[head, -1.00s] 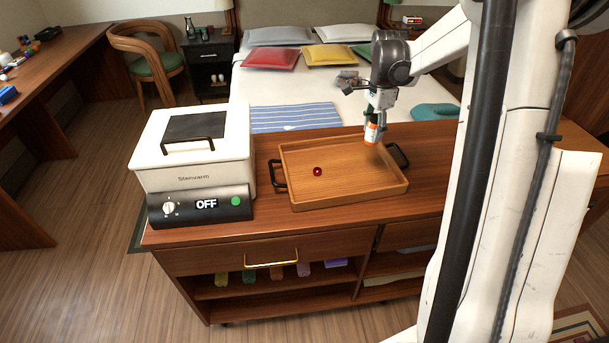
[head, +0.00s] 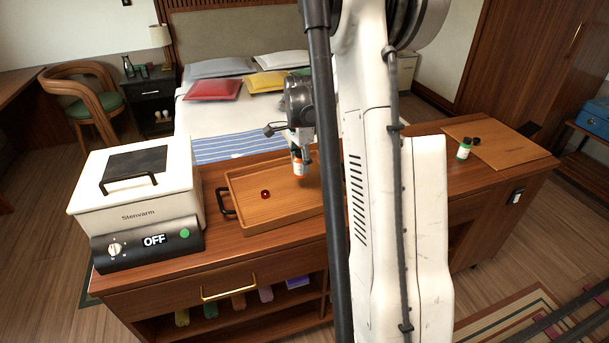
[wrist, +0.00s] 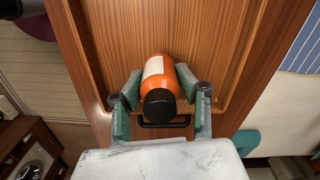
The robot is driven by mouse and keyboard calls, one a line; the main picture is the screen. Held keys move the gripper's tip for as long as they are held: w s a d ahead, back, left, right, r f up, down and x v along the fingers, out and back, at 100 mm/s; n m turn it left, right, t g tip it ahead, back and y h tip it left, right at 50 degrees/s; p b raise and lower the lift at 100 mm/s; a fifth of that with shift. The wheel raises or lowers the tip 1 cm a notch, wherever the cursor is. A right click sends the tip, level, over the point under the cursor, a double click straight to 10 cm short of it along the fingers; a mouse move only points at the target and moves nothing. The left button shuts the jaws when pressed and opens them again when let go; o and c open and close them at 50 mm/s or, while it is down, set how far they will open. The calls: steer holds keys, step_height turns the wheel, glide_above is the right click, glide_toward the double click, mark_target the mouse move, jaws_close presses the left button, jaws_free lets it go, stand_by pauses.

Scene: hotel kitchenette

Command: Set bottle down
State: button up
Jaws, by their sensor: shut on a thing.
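An orange bottle (head: 299,167) with a white label and a dark cap is held by my gripper (head: 299,153) above the wooden tray. In the wrist view the bottle (wrist: 158,78) sits between the green-padded fingers of my gripper (wrist: 159,98), its dark cap toward the camera. The wooden tray (head: 262,223) lies on the counter, with its left handle visible in the head view; my arm hides its right end. A small red ball (head: 265,194) rests in the tray. I cannot tell the exact gap between bottle and tray.
A white Stenvarm appliance (head: 135,180) reading OFF stands left of the tray. The bed (head: 220,110) lies behind. The tray's middle is mostly bare.

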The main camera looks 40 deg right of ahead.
steer(key=shift+d+f, duration=0.4)
steer(key=shift+d, duration=0.2)
steer(key=shift+d+f, duration=0.35)
steer(key=shift+d, duration=0.25)
steer(key=shift+f, duration=1.95)
steer(key=shift+f, duration=0.1)
steer(key=shift+f+b, duration=0.15)
steer(key=shift+b, duration=0.15)
steer(key=o, duration=1.2)
steer(key=shift+c, duration=0.2)
steer(key=shift+r, duration=0.2)
